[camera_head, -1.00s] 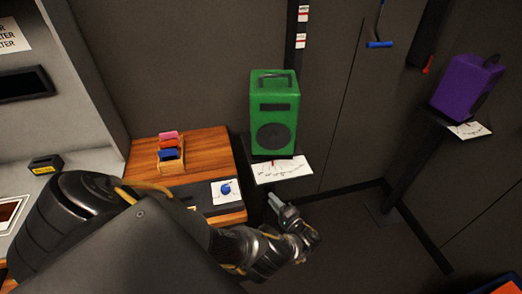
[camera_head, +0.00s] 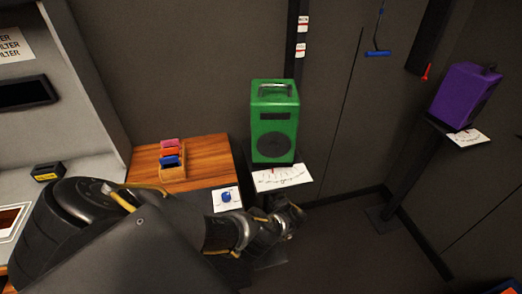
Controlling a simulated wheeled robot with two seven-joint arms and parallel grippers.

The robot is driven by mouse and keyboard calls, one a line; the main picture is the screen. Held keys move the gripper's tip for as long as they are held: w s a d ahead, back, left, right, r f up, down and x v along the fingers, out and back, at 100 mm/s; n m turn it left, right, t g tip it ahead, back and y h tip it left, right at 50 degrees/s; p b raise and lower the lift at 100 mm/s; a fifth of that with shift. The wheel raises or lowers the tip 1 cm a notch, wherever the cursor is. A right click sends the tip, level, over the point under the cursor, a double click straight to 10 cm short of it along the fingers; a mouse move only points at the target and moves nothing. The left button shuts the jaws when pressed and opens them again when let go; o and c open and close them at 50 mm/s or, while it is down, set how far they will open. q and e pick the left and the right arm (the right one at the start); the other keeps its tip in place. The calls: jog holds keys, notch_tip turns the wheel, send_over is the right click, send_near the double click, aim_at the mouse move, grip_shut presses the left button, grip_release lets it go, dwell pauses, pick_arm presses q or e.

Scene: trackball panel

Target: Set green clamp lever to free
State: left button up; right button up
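The green speaker-like box (camera_head: 274,122) stands upright on a small dark stand. A white scale card (camera_head: 282,178) sticks out below its front, with a small red mark at the card's upper edge. I cannot make out a separate green clamp lever; it may be hidden or too small. My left arm reaches in from the left, and my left gripper (camera_head: 284,213) is just below the card, in front of the stand. Its fingers are mostly hidden or too dark to read. I see nothing held in it. My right gripper is not in view.
A wooden table (camera_head: 207,153) holds a rack of coloured pieces (camera_head: 172,160). A blue knob (camera_head: 226,197) sits on a white card beside it. A purple box (camera_head: 465,97) stands on another post at the right. A blue-handled hook (camera_head: 378,54) hangs on the wall.

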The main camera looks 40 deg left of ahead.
pick_arm(q)
jog(key=shift+a, duration=0.4)
jog(key=shift+c, duration=0.3)
grip_shut()
